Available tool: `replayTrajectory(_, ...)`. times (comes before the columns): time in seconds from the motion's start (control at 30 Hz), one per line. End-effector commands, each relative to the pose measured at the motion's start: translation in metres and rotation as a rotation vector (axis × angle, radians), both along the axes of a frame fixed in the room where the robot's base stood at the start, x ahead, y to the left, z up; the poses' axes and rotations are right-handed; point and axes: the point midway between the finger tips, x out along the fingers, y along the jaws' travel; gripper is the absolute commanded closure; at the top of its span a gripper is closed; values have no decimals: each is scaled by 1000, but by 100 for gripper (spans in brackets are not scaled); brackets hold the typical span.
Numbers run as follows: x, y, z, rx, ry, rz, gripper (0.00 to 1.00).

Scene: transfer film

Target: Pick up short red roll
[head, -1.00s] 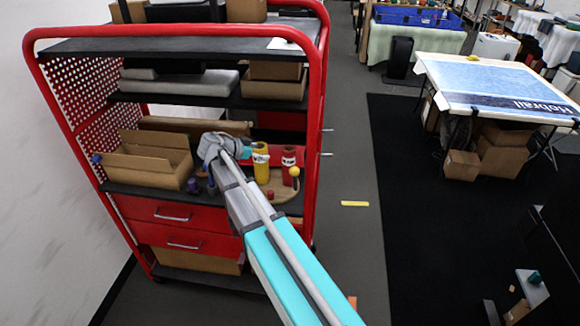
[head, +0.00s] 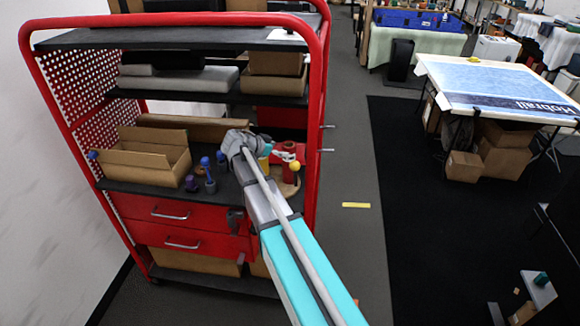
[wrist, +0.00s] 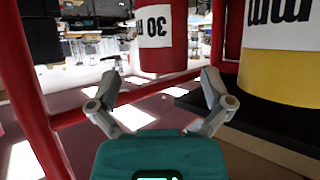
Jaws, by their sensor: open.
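A red roll (wrist: 160,56) with a white label reading "30" stands upright ahead of my gripper (wrist: 160,77) in the wrist view. My gripper is open, with one finger to each side of the roll's lower part in the picture and nothing between them. I cannot tell how far the roll is from the fingertips. In the head view the red roll (head: 289,147) is on the cart's middle shelf, partly hidden by my gripper and wrist.
A yellow roll (wrist: 276,88) with a white label stands close on the right. A red cart bar (wrist: 128,97) crosses the wrist view. On the shelf, an open cardboard box (head: 146,160) and a blue-topped object (head: 207,172) lie left of my arm.

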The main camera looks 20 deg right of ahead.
Motion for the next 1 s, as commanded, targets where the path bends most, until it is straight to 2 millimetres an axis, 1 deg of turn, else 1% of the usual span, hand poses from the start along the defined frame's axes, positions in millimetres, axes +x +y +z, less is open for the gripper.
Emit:
replayTrajectory(0.37,0,-3,-1,0,0,-1,0)
replayTrajectory(0.57,4,-17,-9,0,-1,-3,0)
replayTrajectory(0.8,10,-40,-21,0,0,-2,0)
replayTrajectory(1.0,10,-47,-23,0,0,-2,0)
